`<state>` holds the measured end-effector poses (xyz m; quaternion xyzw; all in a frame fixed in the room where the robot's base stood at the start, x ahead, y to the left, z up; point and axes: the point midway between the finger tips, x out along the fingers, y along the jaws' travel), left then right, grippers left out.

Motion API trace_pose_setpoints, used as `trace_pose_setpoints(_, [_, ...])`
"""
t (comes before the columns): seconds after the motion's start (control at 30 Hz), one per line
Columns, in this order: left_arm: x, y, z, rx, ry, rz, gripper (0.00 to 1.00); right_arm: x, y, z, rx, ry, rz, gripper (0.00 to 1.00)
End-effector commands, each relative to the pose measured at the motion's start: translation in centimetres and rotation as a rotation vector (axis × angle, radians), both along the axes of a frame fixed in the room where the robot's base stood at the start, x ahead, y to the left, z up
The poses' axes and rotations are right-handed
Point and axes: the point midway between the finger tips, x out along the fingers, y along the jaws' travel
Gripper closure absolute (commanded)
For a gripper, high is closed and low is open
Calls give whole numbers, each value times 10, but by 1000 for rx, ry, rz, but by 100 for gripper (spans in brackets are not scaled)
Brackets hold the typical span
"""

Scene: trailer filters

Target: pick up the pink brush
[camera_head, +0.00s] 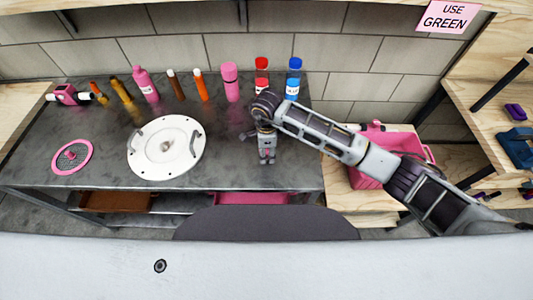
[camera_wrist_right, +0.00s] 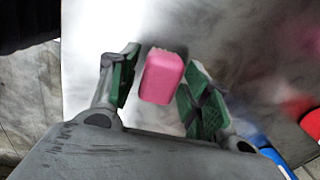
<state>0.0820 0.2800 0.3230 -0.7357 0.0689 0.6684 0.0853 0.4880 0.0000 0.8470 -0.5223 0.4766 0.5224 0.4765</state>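The pink brush shows in the right wrist view as a pink block (camera_wrist_right: 162,80) with a paler fuzzy edge at its far end. It lies between the two green-padded fingers of my right gripper (camera_wrist_right: 160,65). The fingers are spread, with a narrow gap beside the block, and I see no firm grip on it. In the head view my right gripper (camera_head: 267,158) points down over the right part of the grey table (camera_head: 220,170). The brush is hidden there by the gripper and arm. My left gripper is out of view.
A white round plate (camera_head: 180,130) and a pink round strainer-like item (camera_head: 60,165) lie to the left. Pink bottles (camera_head: 147,85), (camera_head: 231,85) and red (camera_head: 262,75) and blue-capped (camera_head: 293,75) containers stand behind. A pink basket (camera_head: 365,180) sits right of the table.

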Motion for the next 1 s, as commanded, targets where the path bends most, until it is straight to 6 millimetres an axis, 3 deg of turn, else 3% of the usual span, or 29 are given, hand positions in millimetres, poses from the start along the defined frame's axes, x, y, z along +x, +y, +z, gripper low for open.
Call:
trace_pose_setpoints(0.03, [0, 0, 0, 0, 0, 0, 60, 0, 0, 0, 0, 0, 0, 63])
trace_pose_setpoints(0.27, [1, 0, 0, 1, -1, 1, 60, 0, 0, 0, 0, 0, 0, 90])
trace_pose_setpoints(0.67, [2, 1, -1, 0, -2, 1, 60, 1, 0, 6, 0, -3, -1, 90])
trace_pose_setpoints(1.0, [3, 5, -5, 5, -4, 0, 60, 1, 0, 43, -1, -4, -1, 90])
